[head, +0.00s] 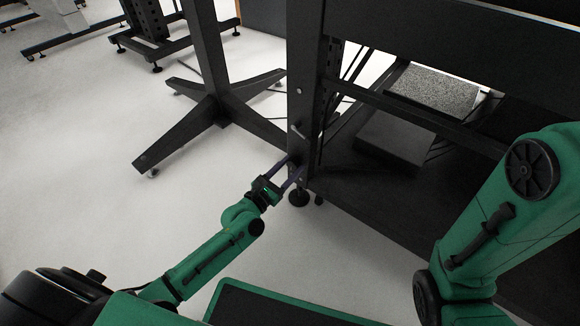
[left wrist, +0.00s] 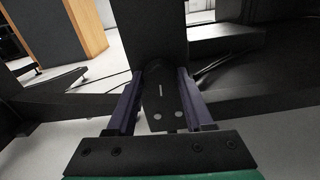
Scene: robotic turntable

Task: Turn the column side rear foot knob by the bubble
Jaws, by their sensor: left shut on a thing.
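My left gripper (head: 294,166) is at the lower end of the black corner post (head: 301,80). In the left wrist view its two purple-grey fingers (left wrist: 160,74) lie on either side of a dark part (left wrist: 160,101) at the base of the post, with a pale slot mark and light round spots; the gripper is shut on it. I cannot tell clearly whether this part is the knob itself. A round black foot (head: 298,198) stands on the floor just below the fingers. No bubble can be made out. My right gripper is out of view; only part of its arm shows at the right.
A black column with splayed legs (head: 218,105) stands left of the post. A small light lever (head: 298,132) sticks out above my fingers. A dark lower shelf (head: 350,185) and a speckled slab (head: 433,90) lie right.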

